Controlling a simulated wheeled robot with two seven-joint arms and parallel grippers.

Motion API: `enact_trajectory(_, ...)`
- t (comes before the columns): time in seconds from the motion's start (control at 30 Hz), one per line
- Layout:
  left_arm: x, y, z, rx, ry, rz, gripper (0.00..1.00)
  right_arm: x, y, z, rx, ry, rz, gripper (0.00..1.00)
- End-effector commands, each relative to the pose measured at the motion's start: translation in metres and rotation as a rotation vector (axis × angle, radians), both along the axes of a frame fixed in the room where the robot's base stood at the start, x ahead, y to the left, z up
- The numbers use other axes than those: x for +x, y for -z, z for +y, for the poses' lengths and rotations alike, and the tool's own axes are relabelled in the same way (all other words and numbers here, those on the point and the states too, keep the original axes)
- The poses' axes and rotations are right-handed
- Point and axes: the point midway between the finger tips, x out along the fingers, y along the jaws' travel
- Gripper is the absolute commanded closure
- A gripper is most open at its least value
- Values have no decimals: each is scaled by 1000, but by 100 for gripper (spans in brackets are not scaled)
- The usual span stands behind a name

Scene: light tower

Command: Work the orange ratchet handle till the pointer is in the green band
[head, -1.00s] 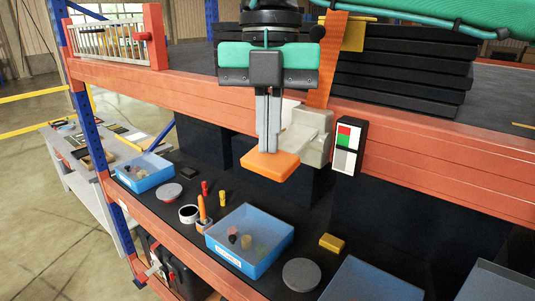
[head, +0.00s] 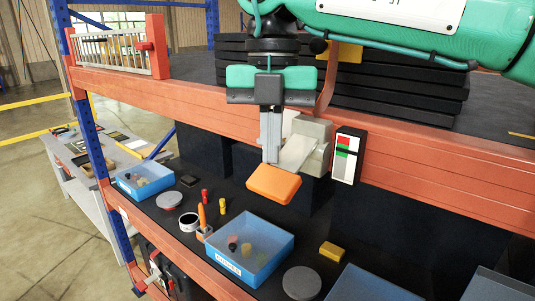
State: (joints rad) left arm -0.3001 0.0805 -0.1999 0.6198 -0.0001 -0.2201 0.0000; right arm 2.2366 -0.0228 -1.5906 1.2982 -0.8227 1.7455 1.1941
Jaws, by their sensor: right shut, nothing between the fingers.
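The orange ratchet handle (head: 273,184) sticks out in front of the grey ratchet housing (head: 312,140) on the rack's beam, its end tilted down. My right gripper (head: 270,160) points down with its fingers shut and empty. Its tips are at the handle's upper rear edge; I cannot tell whether they touch it. The gauge (head: 348,156) right of the housing has a white face with red above green. A dark mark, seemingly the pointer, lies near the red-green border; its exact place is too small to tell. My left gripper is not in view.
An orange strap (head: 327,78) runs up from the housing beside black stacked slabs (head: 390,75). The orange beam (head: 430,165) crosses the view. On the shelf below stand blue bins (head: 285,243), a grey disc (head: 301,283) and a yellow block (head: 332,251).

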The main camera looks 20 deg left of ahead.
Motion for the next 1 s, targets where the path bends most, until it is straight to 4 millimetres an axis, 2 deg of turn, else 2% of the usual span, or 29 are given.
enact_trajectory(0.13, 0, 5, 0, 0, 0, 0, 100, 3, -5, 0, 0, 3, -4, 100)
enact_trajectory(0.23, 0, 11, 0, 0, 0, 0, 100, 4, -17, 0, 1, 5, -4, 100)
enact_trajectory(0.63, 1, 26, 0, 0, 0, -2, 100, 5, -83, 2, 1, 1, -3, 100)
enact_trajectory(0.7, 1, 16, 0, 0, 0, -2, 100, 7, -102, 2, -2, 4, -4, 100)
enact_trajectory(0.8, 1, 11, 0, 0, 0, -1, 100, 8, -119, 2, -1, 3, -5, 100)
enact_trajectory(1.0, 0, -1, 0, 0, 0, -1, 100, 9, -136, 2, -2, 0, -2, 100)
